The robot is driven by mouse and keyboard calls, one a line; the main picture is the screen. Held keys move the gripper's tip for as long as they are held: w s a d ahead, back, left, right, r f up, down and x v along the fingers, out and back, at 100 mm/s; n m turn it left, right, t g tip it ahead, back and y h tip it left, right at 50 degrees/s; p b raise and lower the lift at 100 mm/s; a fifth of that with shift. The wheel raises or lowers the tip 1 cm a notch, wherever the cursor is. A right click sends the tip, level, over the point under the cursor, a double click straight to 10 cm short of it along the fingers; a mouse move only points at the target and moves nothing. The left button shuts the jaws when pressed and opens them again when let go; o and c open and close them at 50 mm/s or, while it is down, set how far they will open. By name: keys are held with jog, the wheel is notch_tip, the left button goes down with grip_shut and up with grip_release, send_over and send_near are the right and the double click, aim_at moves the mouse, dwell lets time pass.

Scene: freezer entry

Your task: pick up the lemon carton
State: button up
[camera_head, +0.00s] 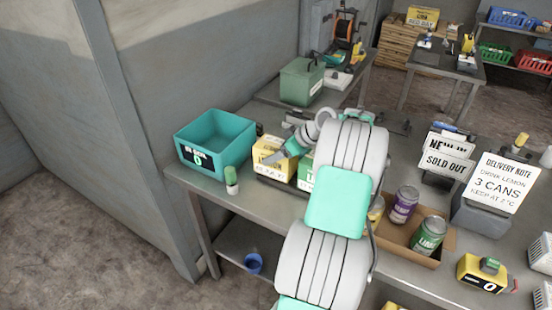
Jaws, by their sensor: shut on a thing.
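A yellow carton (267,161), which looks like the lemon carton, stands at the far left part of the table, right of the teal bin. The print on its front is too small to read. My gripper (283,153) reaches it from the right and is shut on its upper part. The fingers are partly hidden, and I cannot tell whether the carton is clear of the surface. A green carton (305,174) stands just right of it, partly covered by my arm.
A teal bin (216,146) stands left of the carton, and a green-capped bottle (232,181) is in front. Right of my arm are a cardboard tray (420,259) with purple (403,206) and green (428,235) cans, a delivery note (504,184) and a yellow box with a dark display (482,274).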

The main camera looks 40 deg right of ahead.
jog(key=c, duration=1.2)
jog(key=shift+r, duration=0.15)
jog(key=shift+c, duration=0.4)
